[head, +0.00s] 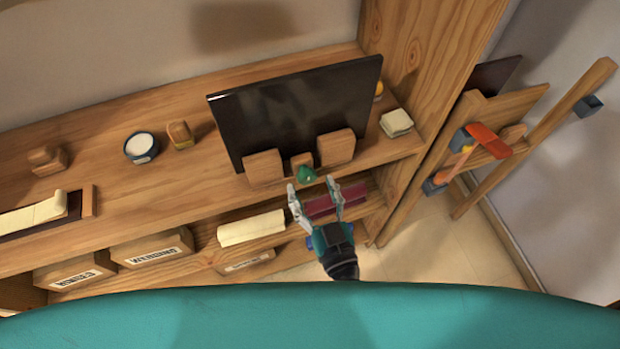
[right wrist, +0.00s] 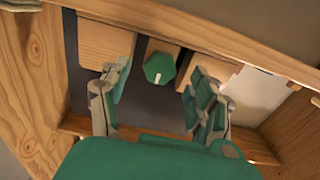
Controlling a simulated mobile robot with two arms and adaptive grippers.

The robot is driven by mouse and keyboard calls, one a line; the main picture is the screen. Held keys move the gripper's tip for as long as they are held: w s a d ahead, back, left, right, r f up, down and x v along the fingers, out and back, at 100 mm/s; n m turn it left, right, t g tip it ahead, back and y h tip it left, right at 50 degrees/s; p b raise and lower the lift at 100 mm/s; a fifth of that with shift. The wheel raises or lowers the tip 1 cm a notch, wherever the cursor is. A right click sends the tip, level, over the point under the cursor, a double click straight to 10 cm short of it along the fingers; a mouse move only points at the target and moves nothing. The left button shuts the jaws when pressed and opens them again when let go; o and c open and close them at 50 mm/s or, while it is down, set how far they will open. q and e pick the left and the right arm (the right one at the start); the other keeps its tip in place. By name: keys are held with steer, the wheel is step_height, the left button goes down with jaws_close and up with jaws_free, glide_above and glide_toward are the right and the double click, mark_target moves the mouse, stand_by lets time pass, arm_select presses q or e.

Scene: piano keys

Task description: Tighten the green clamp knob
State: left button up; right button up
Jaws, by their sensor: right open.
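The green clamp knob (head: 306,174) sits at the front edge of the wooden shelf, on a small wooden block between two larger blocks. In the right wrist view the knob (right wrist: 159,68) is faceted with a white mark on its face. My right gripper (head: 315,186) is open just in front of the knob. In the right wrist view its fingers (right wrist: 155,90) stand to either side below the knob, apart from it, with nothing between them. A dark glossy panel (head: 300,105) stands upright behind the blocks. My left gripper is not in view.
The two larger wooden blocks (head: 264,167) (head: 336,147) flank the knob closely. A white jar (head: 140,147) and a small wooden block (head: 180,134) stand to the left on the shelf (head: 110,215). A cream stack (head: 396,122) lies at right. A tall wooden side panel (head: 430,65) bounds the shelf.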

steer(key=shift+x, duration=1)
steer(key=c, duration=1.2)
